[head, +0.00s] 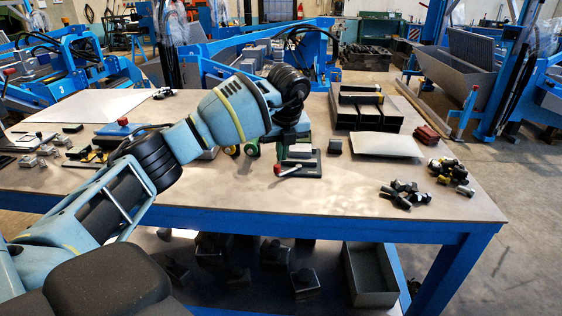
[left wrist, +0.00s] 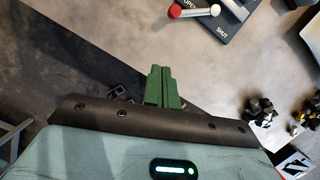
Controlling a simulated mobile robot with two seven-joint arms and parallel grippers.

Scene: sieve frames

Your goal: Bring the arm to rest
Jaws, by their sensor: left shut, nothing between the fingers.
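My left arm comes in from the left in the head view and reaches over the worktable (head: 240,195). Its gripper (head: 281,146) points down near a dark plate with a red-knobbed lever (head: 290,170), and its fingers are hard to make out there. In the left wrist view the green fingers of the left gripper (left wrist: 164,88) are together with nothing between them. The lever with its red and white ends (left wrist: 193,11) lies beyond the fingertips, apart from them. My right gripper is in neither view.
Several dark and yellow fittings (head: 404,193) lie at the table's right. A pale sheet (head: 386,145) and a dark divided box (head: 366,118) stand behind them. A grey bin (head: 371,274) sits on the lower shelf. The table's front strip is mostly clear.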

